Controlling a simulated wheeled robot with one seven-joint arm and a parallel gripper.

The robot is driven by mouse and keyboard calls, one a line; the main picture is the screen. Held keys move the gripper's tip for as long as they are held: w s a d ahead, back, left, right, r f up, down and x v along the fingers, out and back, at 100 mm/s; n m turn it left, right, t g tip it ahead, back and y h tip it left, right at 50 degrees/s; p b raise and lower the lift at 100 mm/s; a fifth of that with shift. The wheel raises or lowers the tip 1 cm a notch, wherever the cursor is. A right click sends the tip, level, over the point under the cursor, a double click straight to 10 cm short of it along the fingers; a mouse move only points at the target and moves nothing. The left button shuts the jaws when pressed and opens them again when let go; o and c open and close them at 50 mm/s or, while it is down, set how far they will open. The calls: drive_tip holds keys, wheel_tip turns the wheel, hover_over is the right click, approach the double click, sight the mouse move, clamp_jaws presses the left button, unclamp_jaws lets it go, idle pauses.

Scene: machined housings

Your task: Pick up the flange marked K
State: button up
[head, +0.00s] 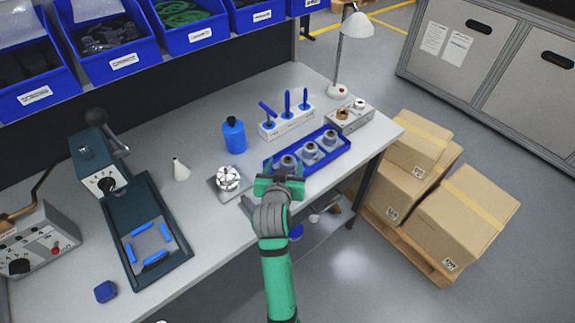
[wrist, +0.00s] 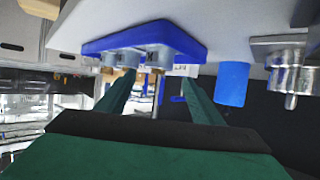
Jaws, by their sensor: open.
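A blue tray (head: 344,147) near the table's front edge holds three grey flanges in a row: a left one (head: 288,163), a middle one (head: 309,150) and a right one (head: 329,138). Dark marks show on the flanges, but I cannot read surely which is K. My green gripper (head: 279,183) is at the near left side of the tray, by the left flange, and partly hides the tray. In the wrist view the scene is upside down. The tray (wrist: 95,46) and the nearest flange (wrist: 160,57) show beyond my open, empty gripper (wrist: 157,97).
A silver machined part (head: 228,178) on a plate stands just left of the tray. A blue bottle (head: 234,136), a white block with blue pegs (head: 287,122) and a grey fixture (head: 349,117) stand behind it. Cardboard boxes (head: 460,215) are on the floor to the right.

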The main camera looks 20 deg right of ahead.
sight(288, 162)
drive_tip(key=shift+s+f+x, duration=0.1)
drive_tip(key=shift+f+x, duration=0.1)
drive_tip(key=shift+x, duration=1.15)
drive_tip(key=shift+s+f+x, duration=0.15)
drive_tip(key=shift+x, duration=1.15)
drive_tip(key=shift+w+d, duration=0.1)
drive_tip(key=shift+d, duration=0.05)
drive_tip(key=c, duration=1.5)
